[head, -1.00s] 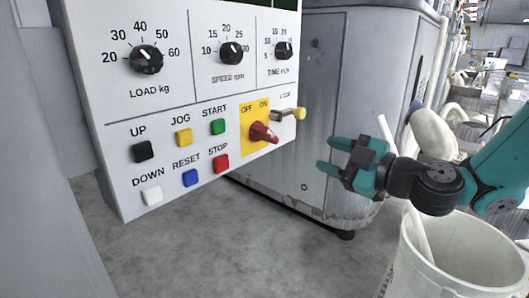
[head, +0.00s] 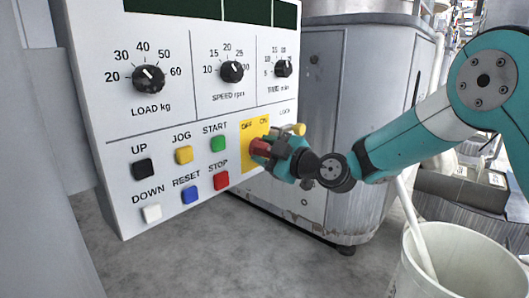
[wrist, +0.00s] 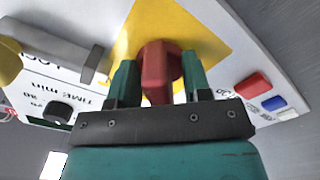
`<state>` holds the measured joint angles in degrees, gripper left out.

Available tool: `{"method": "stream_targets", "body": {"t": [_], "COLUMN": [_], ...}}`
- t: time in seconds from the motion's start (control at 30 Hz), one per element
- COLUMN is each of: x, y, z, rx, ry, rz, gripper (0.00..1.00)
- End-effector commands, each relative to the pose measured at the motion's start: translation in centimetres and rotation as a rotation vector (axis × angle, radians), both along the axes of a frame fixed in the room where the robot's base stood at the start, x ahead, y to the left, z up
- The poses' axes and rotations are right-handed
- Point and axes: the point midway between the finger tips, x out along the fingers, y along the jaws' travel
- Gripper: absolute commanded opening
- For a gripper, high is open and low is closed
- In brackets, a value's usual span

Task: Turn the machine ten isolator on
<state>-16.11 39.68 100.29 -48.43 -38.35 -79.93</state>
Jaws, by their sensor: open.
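The isolator is a red rotary handle (head: 261,149) on a yellow plate (head: 247,130) marked OFF and ON, on the white control panel. In the wrist view the red handle (wrist: 158,66) sits between the two teal fingers of my gripper (wrist: 160,80). The fingers are open, one on each side of the handle; I cannot tell if either touches it. In the head view my gripper (head: 272,152) is at the handle and partly covers it and the yellow plate. The handle's exact angle is hard to read.
A brass-coloured lock knob (head: 299,129) sticks out just right of the plate. The red STOP button (head: 221,180) and green START button (head: 218,143) are close on the left. A grey cabinet (head: 345,110) stands behind, and a white bin (head: 450,262) is at lower right.

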Motion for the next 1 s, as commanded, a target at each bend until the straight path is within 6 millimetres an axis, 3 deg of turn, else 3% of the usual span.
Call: {"method": "stream_targets", "body": {"t": [0.27,0.47,0.5,1.0], "x": [0.12,0.12,0.11,0.09], "y": [0.15,0.13,0.12,0.08], "z": [0.01,0.01,0.01,0.05], "rx": [-0.001,-0.001,-0.001,0.073], "ry": [0.000,0.000,0.000,0.094], "rz": [-0.001,-0.001,-0.001,-0.001], "gripper": [0.45,0.03,0.00,0.00]}}
